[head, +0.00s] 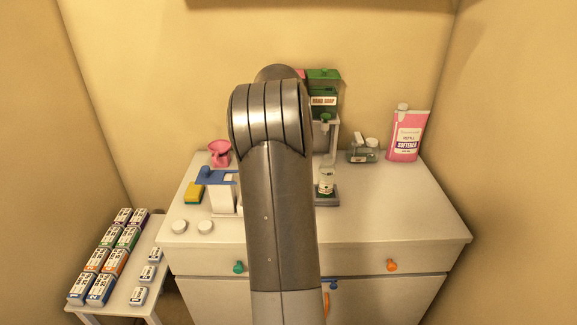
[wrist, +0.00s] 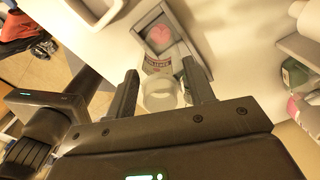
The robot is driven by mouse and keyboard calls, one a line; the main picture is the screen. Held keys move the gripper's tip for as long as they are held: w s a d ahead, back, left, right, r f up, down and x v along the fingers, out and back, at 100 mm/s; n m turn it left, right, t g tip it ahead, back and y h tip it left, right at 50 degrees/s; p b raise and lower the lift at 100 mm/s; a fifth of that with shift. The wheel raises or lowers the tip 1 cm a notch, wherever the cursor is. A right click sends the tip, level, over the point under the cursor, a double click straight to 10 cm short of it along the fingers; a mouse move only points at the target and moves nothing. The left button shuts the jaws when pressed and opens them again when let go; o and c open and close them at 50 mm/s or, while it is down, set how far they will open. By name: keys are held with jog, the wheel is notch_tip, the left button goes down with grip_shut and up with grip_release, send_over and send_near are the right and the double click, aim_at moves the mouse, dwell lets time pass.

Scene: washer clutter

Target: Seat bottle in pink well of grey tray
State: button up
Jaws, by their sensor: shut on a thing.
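The bottle (wrist: 158,64) is clear with a white label bearing red print. My gripper (wrist: 162,70) is shut on it, with one dark finger on each side. The grey tray (wrist: 185,20) lies just beyond the bottle in the wrist view, and its pink well (wrist: 164,36) shows uncovered. In the head view, a clear bottle (head: 327,184) with a pale label shows just right of my arm, over or on the grey tray (head: 329,202). I cannot tell whether its base touches the tray. My arm hides the gripper there.
A blue-topped white item (head: 220,195), yellow sponge (head: 193,193) and pink cup (head: 219,151) are left. The right front top is clear.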

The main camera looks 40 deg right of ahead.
jog(key=shift+f, duration=1.8)
jog(key=o, duration=1.2)
